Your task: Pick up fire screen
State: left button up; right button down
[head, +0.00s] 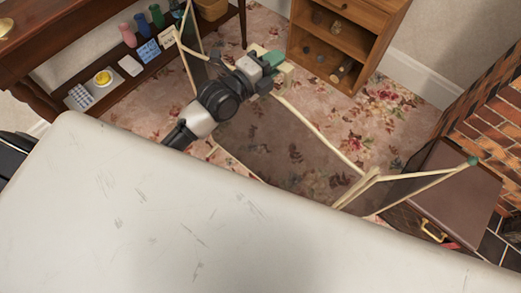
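The fire screen (290,150) has a thin cream frame, dark see-through panels and small green tips. Its wide middle panel spans the centre of the head view. One side panel angles up at the left and another reaches out at the right toward the bricks. My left gripper (275,74) is at the upper part of the screen and looks shut on its frame; the fingertips are partly hidden. I cannot tell whether the screen's lower edge touches the floor. My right gripper is out of view.
A wooden shelf unit (352,40) stands behind the screen. A dark wooden table (60,45) with small items on its lower shelf is at upper left. A large pale surface hides the lower view.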

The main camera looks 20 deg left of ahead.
pick_arm(q)
grip_shut()
dwell(1.0)
